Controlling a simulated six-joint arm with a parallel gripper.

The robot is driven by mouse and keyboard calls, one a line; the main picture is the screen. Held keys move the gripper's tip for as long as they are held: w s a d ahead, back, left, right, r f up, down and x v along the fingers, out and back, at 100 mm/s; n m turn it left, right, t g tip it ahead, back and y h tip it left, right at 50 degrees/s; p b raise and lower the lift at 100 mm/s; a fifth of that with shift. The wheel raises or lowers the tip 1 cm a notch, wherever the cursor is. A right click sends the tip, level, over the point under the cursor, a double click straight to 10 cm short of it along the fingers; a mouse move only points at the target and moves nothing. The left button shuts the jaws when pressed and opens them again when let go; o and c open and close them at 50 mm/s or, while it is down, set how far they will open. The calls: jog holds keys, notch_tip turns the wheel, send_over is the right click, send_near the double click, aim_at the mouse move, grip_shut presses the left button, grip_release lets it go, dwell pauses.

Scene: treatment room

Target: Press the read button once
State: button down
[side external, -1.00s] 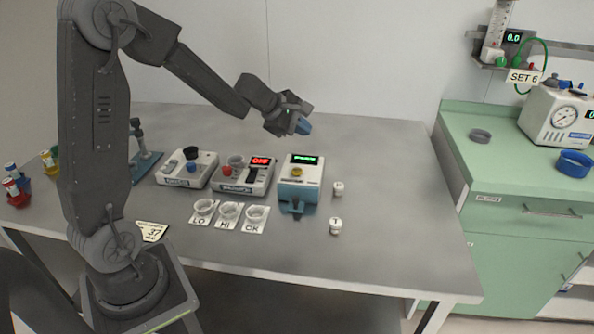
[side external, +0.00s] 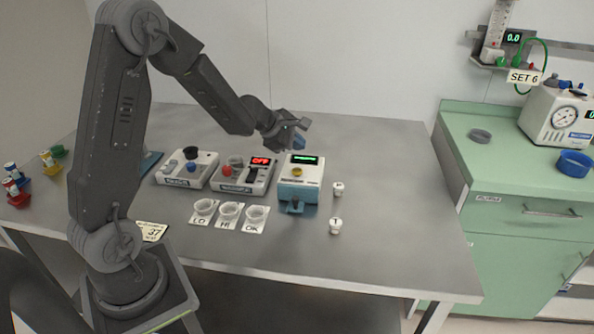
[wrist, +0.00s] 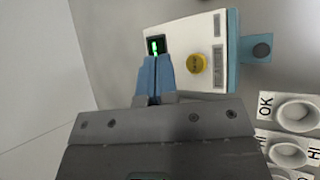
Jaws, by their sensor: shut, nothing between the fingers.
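The reader is a white and teal box (side external: 311,181) on the steel table, with a lit green display (side external: 305,160) and a round yellow button (side external: 297,171). In the wrist view the yellow button (wrist: 197,63) lies to the right of my fingertips, apart from them. My gripper (side external: 299,143) is above the back of the reader. Its blue fingers (wrist: 156,68) are together with nothing between them and partly cover the display in the wrist view.
Left of the reader stand a device with a red OFF display (side external: 262,161) and another white device (side external: 187,181). Cups on LO, HI and OK cards (side external: 229,211) stand in front. Two small white vials (side external: 335,225) stand to the right. The table's right side is clear.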

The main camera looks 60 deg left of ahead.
aim_at(297, 171)
jog(key=shift+f, duration=2.55)
jog(key=shift+f, duration=0.2)
jog(key=shift+f, duration=0.25)
jog(key=shift+f, duration=0.5)
dwell(0.6)
jog(key=shift+r, duration=0.95)
jog(key=shift+r, duration=2.5)
